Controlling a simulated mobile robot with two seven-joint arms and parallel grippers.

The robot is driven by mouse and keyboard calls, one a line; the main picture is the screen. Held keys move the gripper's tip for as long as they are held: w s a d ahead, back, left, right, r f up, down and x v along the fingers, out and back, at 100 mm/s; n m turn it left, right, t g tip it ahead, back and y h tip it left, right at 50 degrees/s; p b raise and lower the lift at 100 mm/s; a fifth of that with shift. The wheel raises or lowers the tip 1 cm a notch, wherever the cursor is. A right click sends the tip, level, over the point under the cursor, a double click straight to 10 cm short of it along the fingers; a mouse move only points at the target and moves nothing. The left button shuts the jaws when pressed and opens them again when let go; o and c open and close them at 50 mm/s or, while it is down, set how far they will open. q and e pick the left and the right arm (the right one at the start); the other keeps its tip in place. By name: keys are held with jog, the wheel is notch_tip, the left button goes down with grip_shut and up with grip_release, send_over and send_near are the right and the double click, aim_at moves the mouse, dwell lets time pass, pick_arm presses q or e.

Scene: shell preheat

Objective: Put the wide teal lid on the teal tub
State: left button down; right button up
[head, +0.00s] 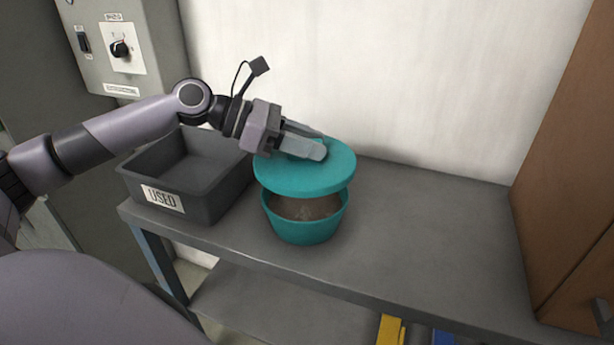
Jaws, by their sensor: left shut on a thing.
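The wide teal lid (335,176) is a flat round disc, held just above the teal tub (300,231). My left gripper (318,149) comes in from the left and is shut on the lid at its top; the fingers hide the part they grip. The lid overhangs the back of the tub's opening, and a gap shows at the front. Through the gap I see brownish contents in the tub. The tub stands upright on the grey bench. My right gripper is not in view.
A dark grey bin (215,205) labelled USED stands left of the tub on the bench (430,240). The bench right of the tub is clear. A brown cabinet (570,190) closes off the right side. A control box (120,45) hangs at upper left.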

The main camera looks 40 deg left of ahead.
aim_at(307, 171)
pick_arm(q)
jog(key=shift+f+b, duration=0.45)
jog(key=shift+f, duration=2.45)
jog(key=c, duration=0.8)
grip_release()
jog(key=shift+f, duration=0.15)
